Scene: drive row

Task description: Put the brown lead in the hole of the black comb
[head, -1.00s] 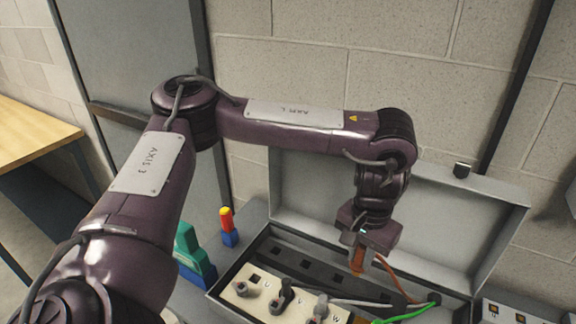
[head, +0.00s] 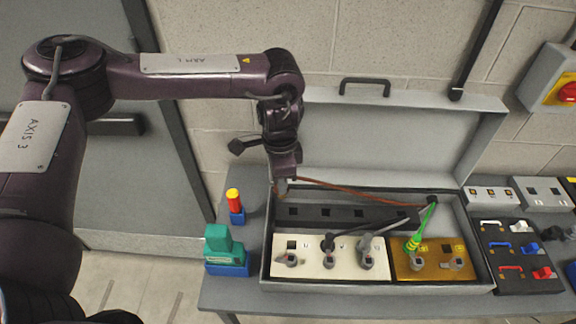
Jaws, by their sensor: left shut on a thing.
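My left gripper (head: 281,189) is shut on the end of the brown lead (head: 352,193). It stands over the left end of the black comb (head: 342,214), near the leftmost hole. The plug end is mostly hidden by the fingers, and I cannot tell whether it touches the comb. The lead runs right, slightly slack, to an entry at the right end of the grey box. The black comb is a dark strip with several square holes along the back of the box. My right gripper is not in view.
The open grey box (head: 268,262) has a raised lid (head: 390,130) behind. In front of the comb are a cream plate (head: 308,268) and a brass plate (head: 430,270), with grey and green leads. Left are a red-yellow-blue piece (head: 235,205) and a teal-blue block (head: 226,250). Switch panels (head: 515,255) stand right.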

